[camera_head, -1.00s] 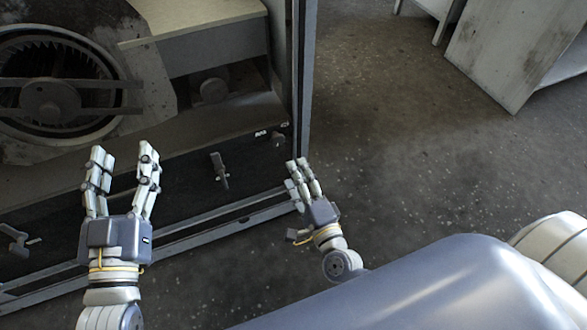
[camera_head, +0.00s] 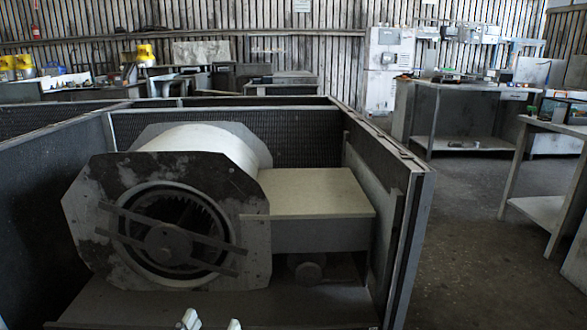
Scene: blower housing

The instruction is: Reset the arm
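The blower housing (camera_head: 158,205) stands inside a low dark enclosure. Its round drum has an open front with a finned wheel and a crossbar over it. Only the two pale fingertips of my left gripper (camera_head: 212,322) show, at the bottom edge in front of the housing. They are apart with nothing visible between them; the rest of that hand is out of frame. My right gripper is not in the picture.
The enclosure's right wall (camera_head: 402,190) ends in a tall grey edge post. A pale-topped box (camera_head: 305,195) adjoins the blower. Workbenches (camera_head: 470,115) stand at the back and right. Grey floor (camera_head: 480,235) right of the enclosure is clear.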

